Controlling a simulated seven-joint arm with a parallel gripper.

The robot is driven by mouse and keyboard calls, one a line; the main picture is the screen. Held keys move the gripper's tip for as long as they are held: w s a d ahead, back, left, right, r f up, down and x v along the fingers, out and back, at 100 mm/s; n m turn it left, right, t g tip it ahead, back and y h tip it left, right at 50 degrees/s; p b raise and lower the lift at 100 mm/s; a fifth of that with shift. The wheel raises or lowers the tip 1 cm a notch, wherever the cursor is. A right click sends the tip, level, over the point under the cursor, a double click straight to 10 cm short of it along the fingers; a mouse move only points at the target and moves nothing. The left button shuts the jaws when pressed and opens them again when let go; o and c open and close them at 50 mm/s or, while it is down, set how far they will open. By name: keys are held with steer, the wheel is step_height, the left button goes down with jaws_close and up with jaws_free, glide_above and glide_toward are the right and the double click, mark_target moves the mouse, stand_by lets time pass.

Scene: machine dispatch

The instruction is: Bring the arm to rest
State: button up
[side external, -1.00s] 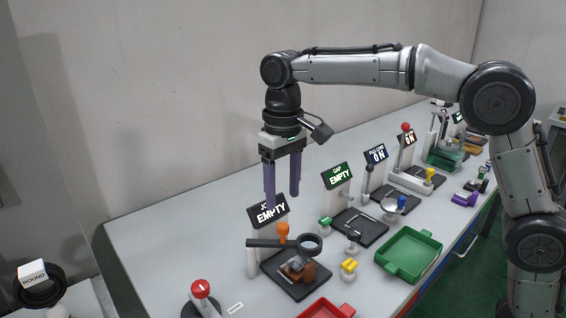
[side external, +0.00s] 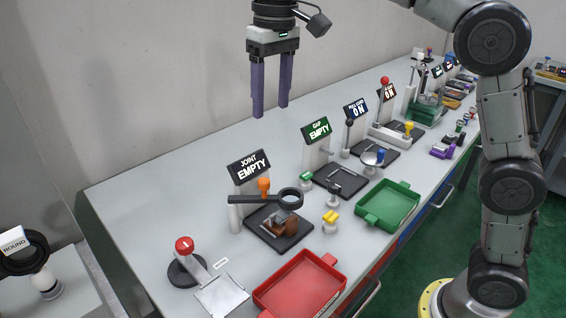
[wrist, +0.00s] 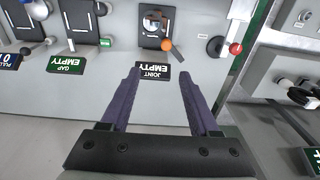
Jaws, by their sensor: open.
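My gripper (side external: 271,110) hangs with its two purple fingers pointing down, high above the back part of the bench (side external: 130,195). The fingers are apart with nothing between them, and they touch nothing. In the wrist view my gripper (wrist: 159,75) is also open and empty, with the JOINT EMPTY sign (wrist: 154,73) beyond its fingertips. The upper part of my arm runs out of the top of the side view.
The JOINT station (side external: 262,243) has an orange knob and a magnifier over a black plate. A red tray (side external: 262,298), a green tray (side external: 415,200) and a red-knobbed lever (side external: 184,245) stand nearby. A wall rises behind the bench. The air around my gripper is clear.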

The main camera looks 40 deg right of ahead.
steer(key=s+d+r+m+t, duration=0.1)
steer(key=s+d, duration=0.3)
steer(key=s, duration=0.5)
steer(key=s+d+t, duration=0.2)
steer(key=s+d, duration=0.3)
steer(key=s, duration=0.3)
steer(key=s+f+t, duration=0.1)
steer(key=s+f, duration=0.3)
steer(key=f, duration=0.3)
steer(key=s+d+f+n, duration=0.1)
steer(key=s+f, duration=0.3)
steer(key=f, duration=0.3)
steer(key=shift+s+d+f+t, duration=0.15)
steer(key=shift+d+t, duration=0.1)
steer(key=shift+t, duration=0.15)
